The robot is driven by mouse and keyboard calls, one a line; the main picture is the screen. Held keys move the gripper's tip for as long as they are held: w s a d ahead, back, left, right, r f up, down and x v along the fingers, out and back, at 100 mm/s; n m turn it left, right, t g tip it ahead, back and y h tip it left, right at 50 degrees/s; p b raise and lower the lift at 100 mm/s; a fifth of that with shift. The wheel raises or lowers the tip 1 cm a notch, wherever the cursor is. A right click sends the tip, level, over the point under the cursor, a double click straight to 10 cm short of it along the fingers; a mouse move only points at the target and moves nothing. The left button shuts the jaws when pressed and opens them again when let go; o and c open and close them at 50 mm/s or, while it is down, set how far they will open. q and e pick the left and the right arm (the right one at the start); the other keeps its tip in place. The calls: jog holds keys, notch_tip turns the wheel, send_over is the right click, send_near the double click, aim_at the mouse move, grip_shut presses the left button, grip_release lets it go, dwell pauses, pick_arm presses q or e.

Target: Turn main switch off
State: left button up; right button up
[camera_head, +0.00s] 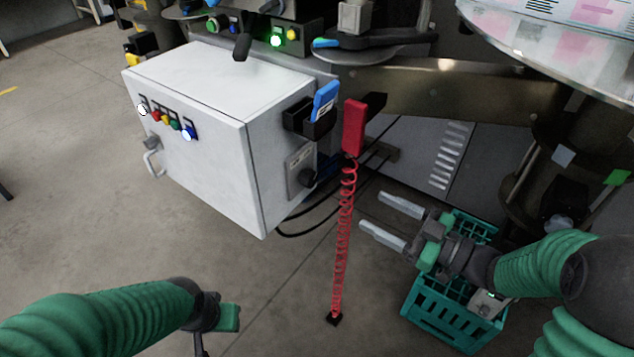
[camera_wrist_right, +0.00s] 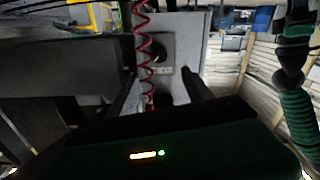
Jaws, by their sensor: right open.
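The white control cabinet (camera_head: 195,150) stands left of centre in the head view. A black rotary knob (camera_head: 306,178), seemingly the main switch, sits on a grey plate on its right side.
A red coiled cable (camera_head: 343,235) hangs from a red holder (camera_head: 354,128) between the knob and my right gripper. A blue-and-black device (camera_head: 325,100) juts out above the knob. A teal crate (camera_head: 440,315) stands below my right gripper. The floor before the cabinet is clear.

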aim_at(313, 180)
jog(key=b+x, duration=0.2)
jog(key=x, duration=0.5)
jog(key=b+x, duration=0.3)
jog(key=x, duration=0.5)
jog(key=shift+w+a+f+b, duration=0.1)
jog(key=shift+f+b, duration=0.15)
jog(key=shift+b, duration=0.05)
jog(key=shift+w+a+r, duration=0.1)
jog(key=shift+w+a, duration=0.15)
jog(key=shift+a, duration=0.1)
grip_shut()
